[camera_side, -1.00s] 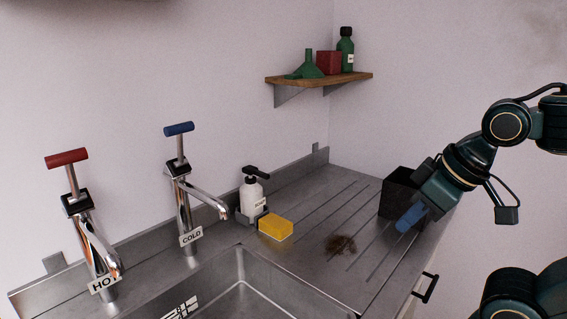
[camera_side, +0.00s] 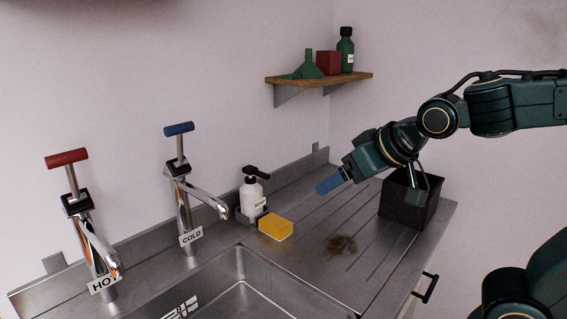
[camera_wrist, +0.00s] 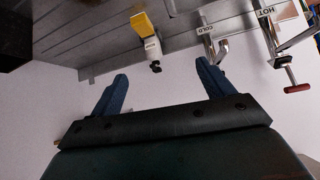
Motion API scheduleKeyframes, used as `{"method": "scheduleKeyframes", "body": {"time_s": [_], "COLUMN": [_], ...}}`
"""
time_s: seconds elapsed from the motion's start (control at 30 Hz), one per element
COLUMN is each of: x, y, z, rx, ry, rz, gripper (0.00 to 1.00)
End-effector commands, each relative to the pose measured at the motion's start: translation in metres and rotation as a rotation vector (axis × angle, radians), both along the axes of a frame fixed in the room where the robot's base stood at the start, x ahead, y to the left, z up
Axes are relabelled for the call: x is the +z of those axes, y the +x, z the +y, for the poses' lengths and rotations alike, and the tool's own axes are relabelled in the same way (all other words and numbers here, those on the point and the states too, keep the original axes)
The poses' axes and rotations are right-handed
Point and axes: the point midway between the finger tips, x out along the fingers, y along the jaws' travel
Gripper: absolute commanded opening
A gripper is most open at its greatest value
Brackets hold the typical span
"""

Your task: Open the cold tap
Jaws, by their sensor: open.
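The cold tap (camera_side: 183,210) is chrome with a blue T-bar handle (camera_side: 179,129) on top and a COLD label at its base. It stands behind the sink, left of the soap bottle. In the wrist view the cold tap (camera_wrist: 221,48) is upside down, beyond the right finger, and its blue handle is hidden there. My gripper (camera_side: 328,184) is over the drainboard, well to the right of the cold tap and apart from it. In the wrist view my gripper (camera_wrist: 163,80) has its two blue fingers spread with nothing between them.
The hot tap (camera_side: 88,235) with a red handle stands left. A soap bottle (camera_side: 252,196) and yellow sponge (camera_side: 275,227) sit between the cold tap and my gripper. A dark box (camera_side: 408,203) stands right. A shelf (camera_side: 318,80) hangs above. The sink (camera_side: 240,290) is in front.

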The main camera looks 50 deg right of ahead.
Motion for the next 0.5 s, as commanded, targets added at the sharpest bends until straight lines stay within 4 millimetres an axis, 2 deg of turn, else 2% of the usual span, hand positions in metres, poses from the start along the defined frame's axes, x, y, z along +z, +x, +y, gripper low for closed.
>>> {"method": "scheduleKeyframes", "body": {"time_s": [0.03,0.2,0.37,0.5], "x": [0.002,0.016,0.028,0.037], "y": [0.016,0.067,0.11,0.143], "z": [0.003,0.014,0.032,0.055], "rx": [-0.005,-0.032,-0.032,-0.013], "ry": [-0.004,-0.02,-0.038,-0.053], "rz": [-0.034,-0.183,-0.329,-0.461], "gripper": [0.8,0.8,0.8,0.8]}}
